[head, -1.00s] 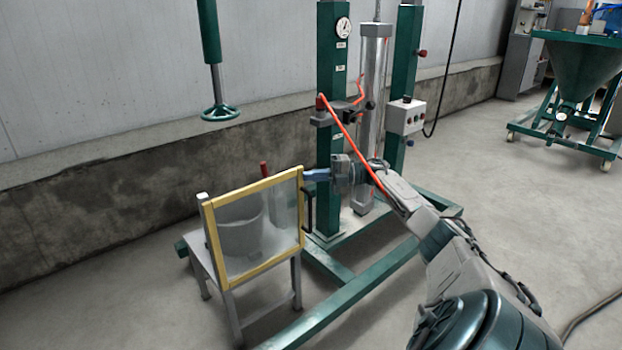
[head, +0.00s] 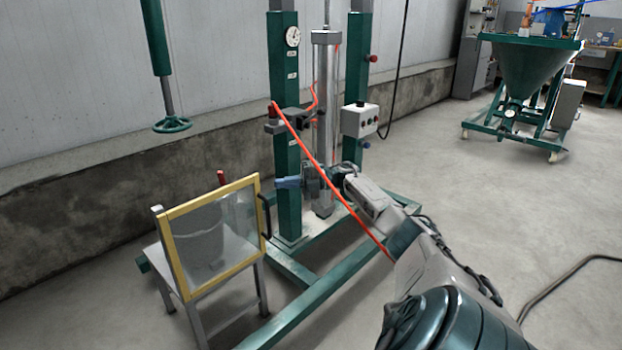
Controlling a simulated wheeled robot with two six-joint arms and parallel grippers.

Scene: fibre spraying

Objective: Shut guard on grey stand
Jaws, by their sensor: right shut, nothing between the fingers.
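The guard (head: 214,272) is a clear panel in a yellow frame. It stands upright across the near side of the grey stand (head: 196,325), with a dark handle (head: 267,216) at its right edge. I cannot tell whether it is fully against the stand. A grey bucket (head: 198,243) shows through the panel. My right gripper (head: 278,183) has blue fingers, shut and empty. In the picture it lies just right of the guard's upper right corner, above the handle, with a small gap. My left gripper is out of view.
A green post frame (head: 287,130) with a steel cylinder stands behind my right gripper, and its green base beams (head: 315,297) run along the floor. An orange hose (head: 330,190) crosses my right arm. A green handwheel (head: 172,125) hangs at left. The floor at right is mostly open.

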